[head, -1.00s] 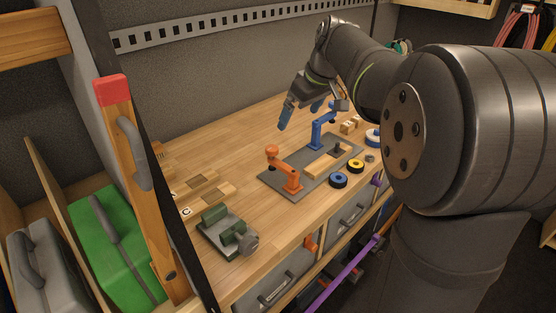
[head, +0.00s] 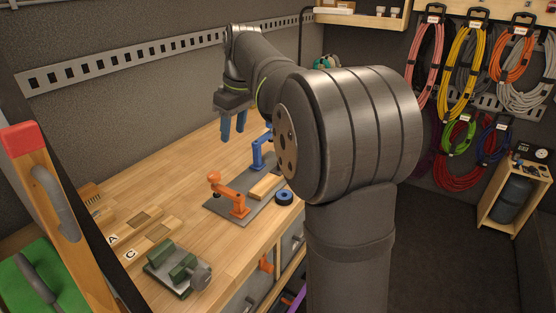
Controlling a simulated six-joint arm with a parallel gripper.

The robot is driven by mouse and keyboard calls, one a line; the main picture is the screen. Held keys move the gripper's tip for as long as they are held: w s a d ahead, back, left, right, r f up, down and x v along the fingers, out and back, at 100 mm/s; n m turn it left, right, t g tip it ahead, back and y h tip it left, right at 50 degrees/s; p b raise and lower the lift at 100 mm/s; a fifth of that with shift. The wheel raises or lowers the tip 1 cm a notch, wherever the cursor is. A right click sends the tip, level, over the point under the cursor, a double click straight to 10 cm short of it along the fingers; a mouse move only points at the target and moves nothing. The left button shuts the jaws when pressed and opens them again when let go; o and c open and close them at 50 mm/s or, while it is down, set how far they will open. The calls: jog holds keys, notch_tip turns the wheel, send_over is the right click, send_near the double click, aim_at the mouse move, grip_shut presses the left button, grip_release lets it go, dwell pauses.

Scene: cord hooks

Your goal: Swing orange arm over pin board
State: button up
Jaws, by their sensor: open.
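The orange arm (head: 230,194) stands on a grey plate (head: 215,207) on the wooden bench. Its raised end points up and left, toward the back of the bench. A light wooden block (head: 265,188), which may be the pin board, lies on the plate right of the orange arm; no pins can be made out. A blue arm (head: 262,155) stands at the plate's far end, partly hidden by my arm. My gripper (head: 233,128) is open and empty, fingers pointing down, above the bench behind the plate and apart from both arms.
A green vise (head: 180,268) sits at the bench's front left. Wooden blocks marked with letters (head: 135,238) lie behind it. A dark blue roll (head: 284,197) is beside the plate. My arm hides the bench's right end. Coiled cords (head: 462,60) hang on the right wall.

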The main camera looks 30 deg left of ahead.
aim_at(230, 191)
jog(key=a+f, duration=0.1)
jog(key=f, duration=0.6)
jog(key=a+f+h, duration=0.1)
jog(key=f, duration=0.5)
jog(key=a+f+h, duration=0.1)
jog(key=f, duration=0.6)
jog(key=shift+a+f, duration=0.3)
jog(key=shift+a, duration=0.05)
grip_shut()
